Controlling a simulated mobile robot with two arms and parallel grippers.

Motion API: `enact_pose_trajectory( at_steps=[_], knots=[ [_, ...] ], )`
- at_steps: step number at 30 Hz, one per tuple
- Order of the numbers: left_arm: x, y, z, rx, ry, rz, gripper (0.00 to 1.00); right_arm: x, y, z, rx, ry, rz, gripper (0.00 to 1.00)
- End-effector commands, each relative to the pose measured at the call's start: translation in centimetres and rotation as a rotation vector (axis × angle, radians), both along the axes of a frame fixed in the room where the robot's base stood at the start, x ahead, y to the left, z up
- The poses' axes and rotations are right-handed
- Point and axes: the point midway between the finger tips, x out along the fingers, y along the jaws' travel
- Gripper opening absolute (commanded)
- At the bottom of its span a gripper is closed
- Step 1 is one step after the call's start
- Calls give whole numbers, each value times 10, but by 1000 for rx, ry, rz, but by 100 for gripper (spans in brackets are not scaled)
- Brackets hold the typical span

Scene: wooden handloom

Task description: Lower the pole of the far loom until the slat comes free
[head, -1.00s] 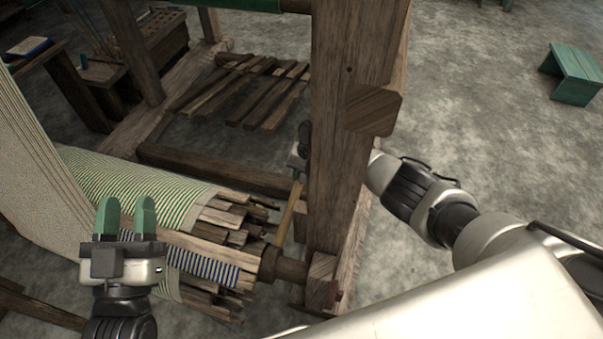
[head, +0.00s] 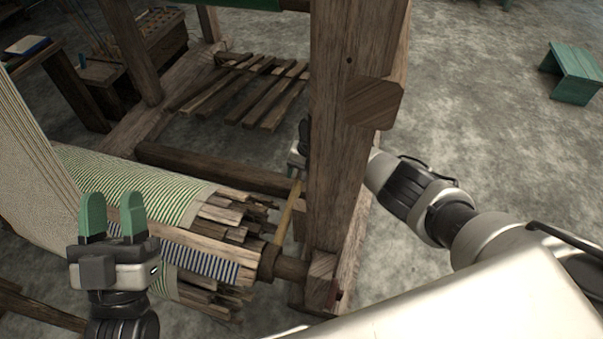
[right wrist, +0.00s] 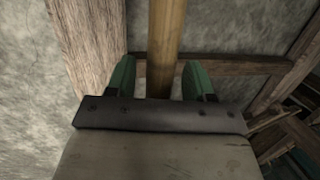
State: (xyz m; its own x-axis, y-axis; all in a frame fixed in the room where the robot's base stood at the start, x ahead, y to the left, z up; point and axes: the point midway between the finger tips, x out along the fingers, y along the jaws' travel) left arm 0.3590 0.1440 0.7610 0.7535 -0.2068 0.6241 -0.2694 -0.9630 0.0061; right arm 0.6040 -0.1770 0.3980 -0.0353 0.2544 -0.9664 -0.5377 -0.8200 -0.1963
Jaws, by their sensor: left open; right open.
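A thin light-brown pole (head: 286,222) slants beside the loom's upright post in the head view. In the right wrist view the pole (right wrist: 166,45) runs between the two green fingers of my right gripper (right wrist: 160,78), which is open around it. In the head view the post hides most of that gripper. A cloth roll (head: 140,185) ends in a bundle of wooden slats (head: 222,214) around a beam. I cannot tell which slat the pole bears on. My left gripper (head: 112,204) is open and empty, in front of the roll in the picture.
The thick upright post (head: 340,180) stands between the roll and my right arm. A low crossbar (head: 215,170) runs behind the roll, with a slatted wooden frame (head: 250,90) beyond. A green stool (head: 572,75) stands far right on open floor.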

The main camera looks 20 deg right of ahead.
Motion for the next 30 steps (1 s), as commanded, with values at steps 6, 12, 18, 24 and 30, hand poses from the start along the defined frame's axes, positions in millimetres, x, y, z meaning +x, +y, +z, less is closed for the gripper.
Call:
enact_pose_trajectory(
  at_steps=[6,12,18,24,30],
  knots=[
    [2,0,-1,6,23,1,43,-1,0,3,0,2,1,53],
    [14,0,-18,55,196,10,43,0,-3,16,0,2,1,53],
    [23,3,-44,115,414,24,43,1,-8,33,0,1,0,53],
    [24,7,-72,174,634,36,43,1,-13,51,1,1,1,53],
    [17,14,-100,229,854,48,43,2,-18,70,0,0,0,53]
  ],
)
